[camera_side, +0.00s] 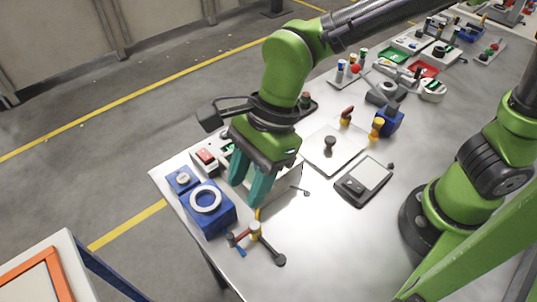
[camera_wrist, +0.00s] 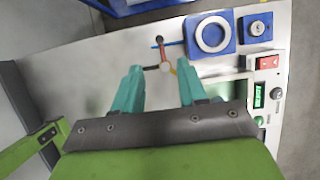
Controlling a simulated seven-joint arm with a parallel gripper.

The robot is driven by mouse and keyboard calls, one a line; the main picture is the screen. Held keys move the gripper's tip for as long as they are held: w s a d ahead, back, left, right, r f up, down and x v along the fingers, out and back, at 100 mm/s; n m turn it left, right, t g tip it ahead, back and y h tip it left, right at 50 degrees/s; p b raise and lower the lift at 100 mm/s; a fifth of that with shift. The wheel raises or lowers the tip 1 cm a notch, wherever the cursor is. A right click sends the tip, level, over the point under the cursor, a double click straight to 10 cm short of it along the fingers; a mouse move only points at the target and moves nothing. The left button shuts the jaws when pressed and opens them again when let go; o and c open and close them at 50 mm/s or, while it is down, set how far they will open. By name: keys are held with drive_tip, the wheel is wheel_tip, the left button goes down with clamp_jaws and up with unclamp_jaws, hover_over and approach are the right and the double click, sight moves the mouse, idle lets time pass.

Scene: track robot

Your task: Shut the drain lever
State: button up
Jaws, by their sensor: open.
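A small lever fitting (camera_side: 255,229) with a pale round hub stands near the table's front edge. Several thin arms spread from the hub: a red one with a blue end, a yellow one and a dark one with a black knob (camera_side: 279,260). I cannot tell which arm is the drain lever. The fitting also shows in the wrist view (camera_wrist: 166,66), its hub between and just beyond my fingertips. My gripper (camera_side: 250,200) has teal fingers pointing down. It is open and empty, above and slightly behind the fitting; I cannot tell whether a finger touches it.
A blue block with a white ring (camera_side: 206,200) stands close on the left of my fingers. Beside it are a smaller blue block (camera_side: 182,181) and a panel with a red switch (camera_side: 206,157). A flat grey device (camera_side: 365,182) lies right. Bare table (camera_side: 330,240) lies right of the fitting.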

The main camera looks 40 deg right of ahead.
drive_tip(key=v, duration=0.3)
drive_tip(key=shift+d+r, duration=0.1)
drive_tip(key=shift+r, duration=0.15)
